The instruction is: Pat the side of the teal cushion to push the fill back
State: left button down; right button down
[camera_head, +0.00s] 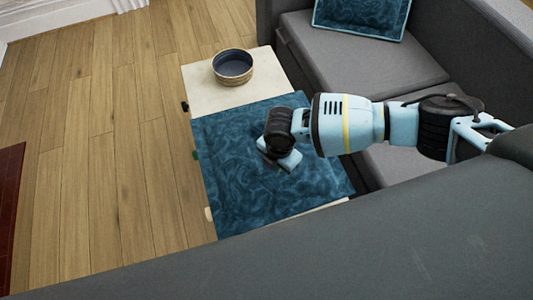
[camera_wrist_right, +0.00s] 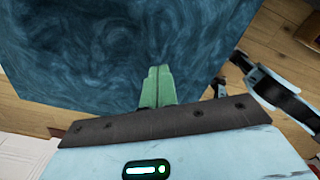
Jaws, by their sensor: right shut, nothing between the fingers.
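A teal cushion (camera_head: 300,200) with a swirled pattern lies flat on a pale low table (camera_head: 215,92). It fills the upper part of the right wrist view (camera_wrist_right: 120,45). My right gripper (camera_head: 272,163) is above the cushion's middle in the head view, its arm coming in from the right. In the right wrist view its green fingers (camera_wrist_right: 159,70) are together and empty, overlapping the cushion near its lower edge. I cannot tell whether they touch it.
A dark-inside bowl (camera_head: 232,66) stands on the table's far end. A grey sofa (camera_head: 355,60) is to the right, with another teal cushion (camera_head: 362,15) on it. A grey surface (camera_head: 400,235) crosses the front. Wooden floor (camera_head: 110,130) is clear on the left.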

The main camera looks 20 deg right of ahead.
jog(key=shift+f+b, duration=0.5)
jog(key=shift+f, duration=0.45)
dwell(0.4)
dwell(0.3)
notch_tip(320, 180, up, 3)
jog(key=shift+f+p, duration=0.1)
jog(key=shift+p, duration=1.05)
jog(key=shift+r+p, duration=0.3)
jog(key=shift+r, duration=0.05)
jog(key=shift+r+p, duration=0.55)
jog(key=shift+r, duration=0.15)
jog(key=shift+r+p, duration=0.55)
jog(key=shift+r, duration=0.15)
notch_tip(320, 180, up, 3)
jog(key=shift+f+p, duration=0.1)
jog(key=shift+p, duration=1)
